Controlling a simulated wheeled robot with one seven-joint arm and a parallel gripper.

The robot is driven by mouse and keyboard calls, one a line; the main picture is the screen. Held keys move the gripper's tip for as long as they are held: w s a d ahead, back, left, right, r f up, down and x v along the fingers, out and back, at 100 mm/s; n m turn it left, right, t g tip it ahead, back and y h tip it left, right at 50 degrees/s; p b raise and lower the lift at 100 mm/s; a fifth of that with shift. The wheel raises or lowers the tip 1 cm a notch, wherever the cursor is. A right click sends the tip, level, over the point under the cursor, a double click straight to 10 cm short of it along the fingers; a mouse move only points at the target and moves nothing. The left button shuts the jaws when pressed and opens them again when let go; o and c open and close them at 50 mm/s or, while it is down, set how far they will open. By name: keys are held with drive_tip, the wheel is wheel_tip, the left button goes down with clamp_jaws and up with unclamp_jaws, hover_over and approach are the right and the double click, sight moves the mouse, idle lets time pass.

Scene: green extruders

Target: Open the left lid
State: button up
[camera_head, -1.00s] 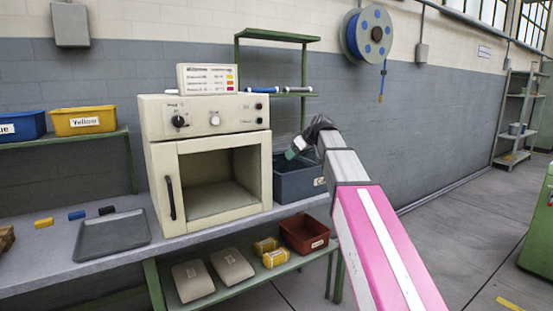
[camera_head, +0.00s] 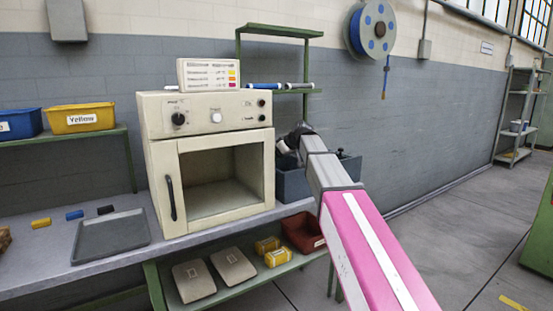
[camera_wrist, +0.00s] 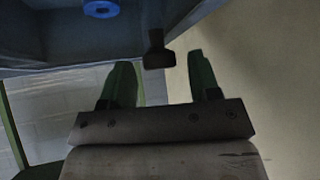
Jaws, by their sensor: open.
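My gripper (camera_wrist: 160,82) shows in the wrist view with two green fingers apart and nothing held between them. A small dark knob-like part (camera_wrist: 158,52) sits just ahead of the fingers, between them in the picture; I cannot tell whether it belongs to a lid. It hangs at the edge of a dark blue-grey surface (camera_wrist: 60,40). In the head view a blue-grey bin (camera_head: 292,186) stands right of the beige oven (camera_head: 160,150), partly behind my arm. My fingers are hidden there, near the bin's top. No lid marked left is clearly recognisable.
A blue ring (camera_wrist: 101,9) shows in the wrist view. A beige surface (camera_wrist: 270,80) lies close on the right. In the head view, a grey tray (camera_head: 110,237) lies on the bench left of the oven. A green rack (camera_head: 280,32) stands behind, and a red bin (camera_head: 302,236) is below.

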drive_tip(key=shift+w+a+f, duration=0.1)
drive_tip(key=shift+a+f, duration=0.15)
clamp_jaws()
drive_tip(key=w+d, duration=0.3)
drive_tip(key=d, duration=0.2)
drive_tip(key=w+d, duration=0.4)
drive_tip(key=d, duration=0.1)
drive_tip(key=w+d, duration=0.4)
drive_tip(key=d, duration=0.2)
drive_tip(key=shift+d, duration=0.1)
drive_tip(key=shift+c, duration=1.9)
unclamp_jaws()
drive_tip(key=o, duration=0.4)
drive_tip(key=shift+w+d, duration=0.1)
drive_tip(key=shift+d, duration=0.15)
drive_tip(key=shift+a, duration=0.35)
